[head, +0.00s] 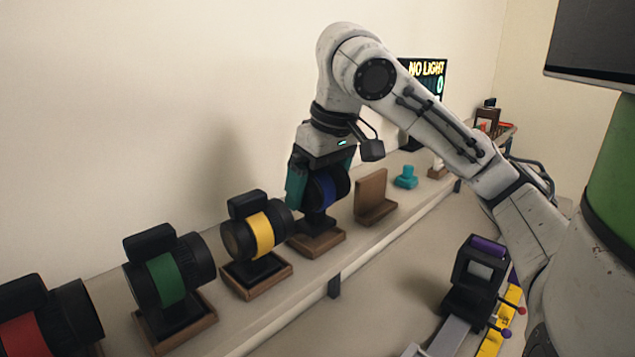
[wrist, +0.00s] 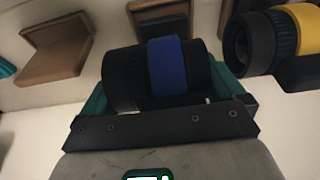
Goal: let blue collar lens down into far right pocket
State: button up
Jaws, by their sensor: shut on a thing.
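The blue collar lens is a black barrel with a blue band (head: 326,188), at the wall shelf in the head view. My gripper (head: 318,180), with teal fingers, is shut on it from above. In the wrist view the blue band (wrist: 167,66) shows between the teal fingers of my gripper (wrist: 165,90), the barrel lying across. A black cradle on a wooden base (head: 318,242) is directly under the lens; I cannot tell whether the lens touches it. No pocket can be made out in either view.
Lenses with yellow (head: 261,234), green (head: 165,279) and red (head: 22,335) collars sit on stands to the left. A wooden L-shaped stand (head: 372,197) and a small teal object (head: 406,177) are to the right. A black device (head: 474,270) is at lower right.

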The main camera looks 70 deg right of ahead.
jog(key=shift+f+b, duration=0.6)
jog(key=shift+f, duration=0.5)
dwell(0.6)
jog(key=o, duration=1)
jog(key=v, duration=1)
jog(key=shift+s+r, duration=0.1)
jog(key=shift+r, duration=0.3)
